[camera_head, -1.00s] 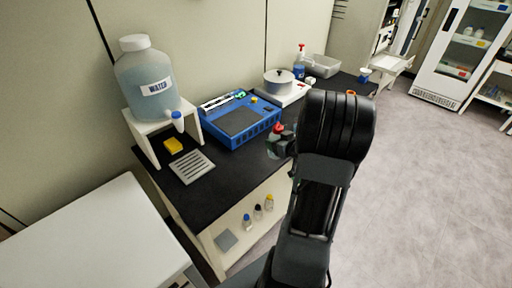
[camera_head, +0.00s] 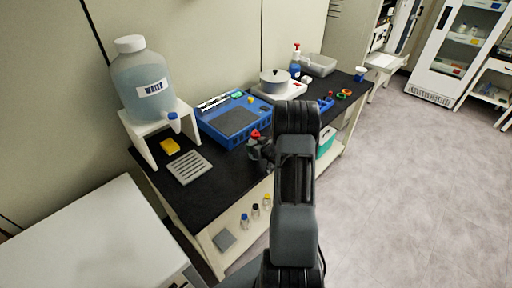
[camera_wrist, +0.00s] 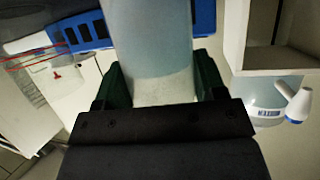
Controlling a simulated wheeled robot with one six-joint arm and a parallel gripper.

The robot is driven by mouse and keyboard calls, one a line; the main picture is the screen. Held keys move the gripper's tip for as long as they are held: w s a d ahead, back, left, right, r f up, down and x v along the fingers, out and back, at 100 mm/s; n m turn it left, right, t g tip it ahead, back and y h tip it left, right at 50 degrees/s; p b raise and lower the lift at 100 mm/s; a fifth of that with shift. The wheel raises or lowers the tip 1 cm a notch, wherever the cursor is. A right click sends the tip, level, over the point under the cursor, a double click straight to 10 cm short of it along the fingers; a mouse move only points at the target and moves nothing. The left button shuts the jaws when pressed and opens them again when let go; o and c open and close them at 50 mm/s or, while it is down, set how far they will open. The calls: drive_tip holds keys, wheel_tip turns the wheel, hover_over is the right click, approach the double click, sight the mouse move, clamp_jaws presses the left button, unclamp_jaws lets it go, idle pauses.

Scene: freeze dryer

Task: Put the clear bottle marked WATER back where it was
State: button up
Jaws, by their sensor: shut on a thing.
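My gripper (camera_head: 262,150) is above the black bench, in front of the blue unit, partly hidden behind my arm. It is shut on a clear bottle (camera_wrist: 150,45) with pale blue contents, which fills the space between the fingers in the wrist view. A red cap (camera_head: 255,134) shows at the gripper in the head view. No label can be read on the held bottle. A large clear jug marked WATER (camera_head: 140,75) with a white cap and a blue-and-white tap stands on a white stand (camera_head: 141,139) at the bench's left end.
The blue unit (camera_head: 235,122) lies behind my gripper, with a grey slotted plate (camera_head: 190,167) and yellow block (camera_head: 170,146) to its left. A red-topped spray bottle (camera_head: 295,65) and grey bin (camera_head: 318,65) stand farther back. Bare bench (camera_head: 205,200) lies at the front left.

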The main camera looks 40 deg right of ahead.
drive_tip(key=shift+f, duration=0.55)
drive_tip(key=shift+f, duration=0.15)
drive_tip(key=shift+f, duration=0.1)
drive_tip(key=o, duration=1.1)
